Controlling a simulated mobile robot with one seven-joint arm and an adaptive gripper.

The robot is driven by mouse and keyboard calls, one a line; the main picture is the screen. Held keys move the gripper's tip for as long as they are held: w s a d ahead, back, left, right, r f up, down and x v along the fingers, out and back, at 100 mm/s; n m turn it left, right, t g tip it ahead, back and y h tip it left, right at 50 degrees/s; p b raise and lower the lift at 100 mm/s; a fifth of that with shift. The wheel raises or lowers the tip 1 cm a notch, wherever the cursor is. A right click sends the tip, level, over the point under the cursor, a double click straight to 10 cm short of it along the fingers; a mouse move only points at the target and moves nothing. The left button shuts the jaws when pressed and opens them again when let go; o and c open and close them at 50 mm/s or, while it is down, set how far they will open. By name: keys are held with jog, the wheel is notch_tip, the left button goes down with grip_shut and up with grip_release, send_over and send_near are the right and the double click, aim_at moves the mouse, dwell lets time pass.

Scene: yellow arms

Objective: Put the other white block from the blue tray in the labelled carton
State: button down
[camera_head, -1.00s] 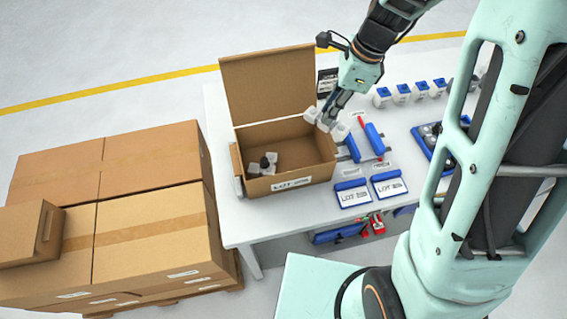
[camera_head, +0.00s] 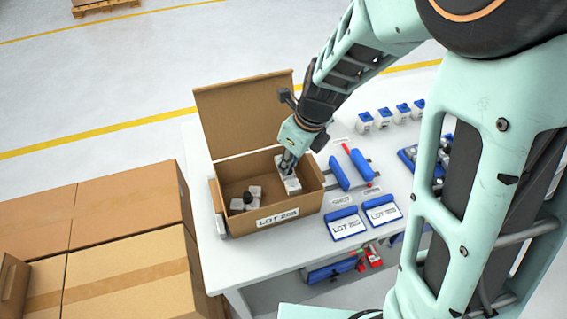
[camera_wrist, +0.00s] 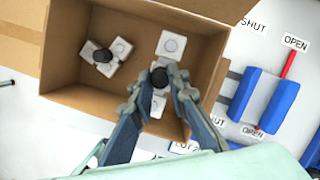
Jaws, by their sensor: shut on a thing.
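My gripper (camera_head: 289,166) is shut on a white block (camera_head: 292,186), inside the right part of the open labelled carton (camera_head: 240,227). In the wrist view my gripper (camera_wrist: 160,82) pinches the block's black knob, with pale square ends (camera_wrist: 171,43) showing beyond and between the fingers. Whether the block touches the carton floor I cannot tell. Another white block (camera_head: 238,204) with a black knob lies in the carton's left part; it also shows in the wrist view (camera_wrist: 121,48). The blue tray (camera_head: 406,156) is at the right, partly hidden by my arm.
The carton's raised flap (camera_head: 240,110) stands behind it. Blue-handled clamps (camera_head: 339,173) and label stands (camera_head: 345,223) are right of the carton. Several blue-topped white containers (camera_head: 383,117) stand at the back. Stacked brown boxes (camera_head: 130,215) are at the left.

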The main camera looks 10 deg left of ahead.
aim_at(288, 179)
jog(key=shift+f+b, duration=0.6)
jog(key=shift+f, duration=2.8)
jog(key=shift+f, duration=0.1)
jog(key=shift+f, duration=0.15)
jog(key=c, duration=1.8)
grip_release()
jog(key=shift+c, duration=0.2)
jog(key=p+v, duration=0.2)
jog(key=v, duration=1)
jog(key=shift+r, duration=0.25)
jog(key=shift+w, duration=0.15)
